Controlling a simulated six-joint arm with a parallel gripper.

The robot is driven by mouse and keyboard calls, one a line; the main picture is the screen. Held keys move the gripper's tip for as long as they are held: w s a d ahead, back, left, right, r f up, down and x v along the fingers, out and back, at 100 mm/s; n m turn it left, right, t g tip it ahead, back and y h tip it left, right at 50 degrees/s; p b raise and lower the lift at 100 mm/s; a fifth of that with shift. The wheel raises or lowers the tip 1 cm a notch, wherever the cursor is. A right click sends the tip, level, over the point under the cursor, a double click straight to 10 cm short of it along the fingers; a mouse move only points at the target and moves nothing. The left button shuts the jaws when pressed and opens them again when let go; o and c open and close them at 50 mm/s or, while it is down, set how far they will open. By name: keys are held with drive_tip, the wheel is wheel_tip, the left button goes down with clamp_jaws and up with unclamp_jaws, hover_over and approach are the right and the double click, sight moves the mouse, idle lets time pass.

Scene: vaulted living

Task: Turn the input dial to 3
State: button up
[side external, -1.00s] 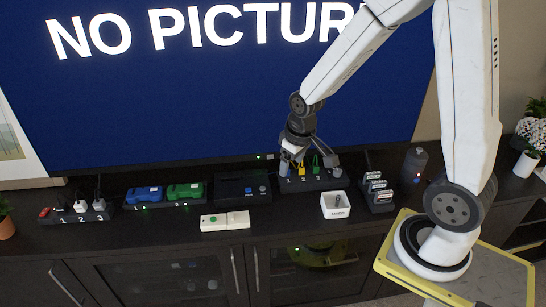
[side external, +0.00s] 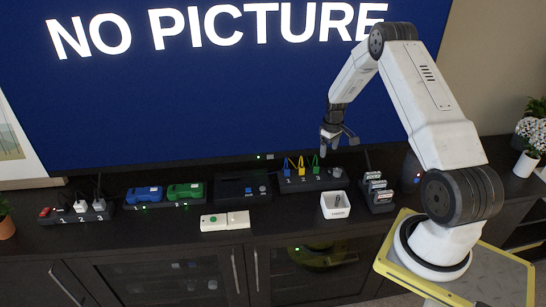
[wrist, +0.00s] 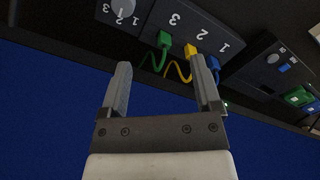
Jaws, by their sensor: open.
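The input dial (side external: 337,172) is a small grey round knob at the right end of the black cable box. In the wrist view the dial (wrist: 125,7) is cut by the top edge, with 1, 2 and 3 printed around it. I cannot tell which number it points to. My gripper (side external: 338,146) hangs above the dial, apart from it. In the wrist view my gripper (wrist: 162,68) is open, with nothing between its fingers. The dial lies beyond the left fingertip there.
Blue (side external: 287,168), yellow (side external: 301,166) and green (side external: 316,164) cables stand in slots 1, 2 and 3, left of the dial. A white bin (side external: 335,206) sits in front. A rack of labelled blocks (side external: 377,192) stands at right. The TV (side external: 200,90) rises behind.

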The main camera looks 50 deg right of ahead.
hover_over(338, 170)
wheel_tip(338, 170, down, 4)
drive_tip(key=shift+a+r, duration=0.1)
drive_tip(key=shift+r, duration=0.15)
drive_tip(key=shift+f, duration=0.2)
drive_tip(key=shift+f, duration=3.7)
clamp_jaws()
